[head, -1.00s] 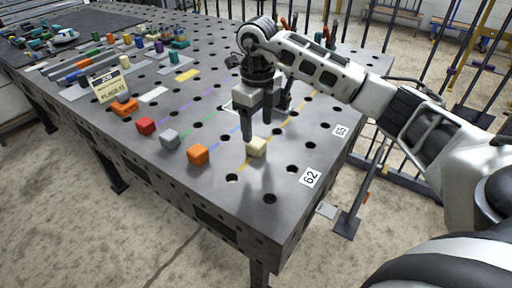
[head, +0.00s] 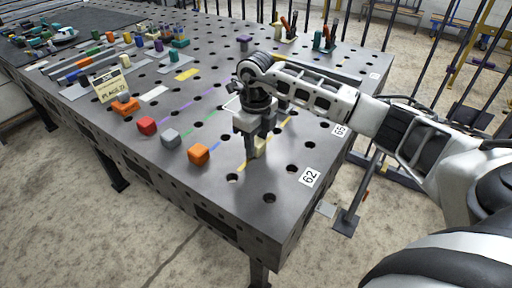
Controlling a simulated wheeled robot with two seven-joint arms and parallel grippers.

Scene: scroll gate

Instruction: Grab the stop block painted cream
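The cream stop block (head: 260,147) is on the dark metal table (head: 262,212), near its front right part, at the end of a yellow line. My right gripper (head: 257,146) points down over it, with its fingers low at the block. One finger hides the block's left part, and only a small cream patch shows. I cannot tell whether the fingers press on the block. My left gripper is not in view.
An orange block (head: 198,154), a grey block (head: 170,138) and a red block (head: 146,126) stand in a row to the left. An orange piece (head: 125,106) and a small sign (head: 112,87) are beyond them.

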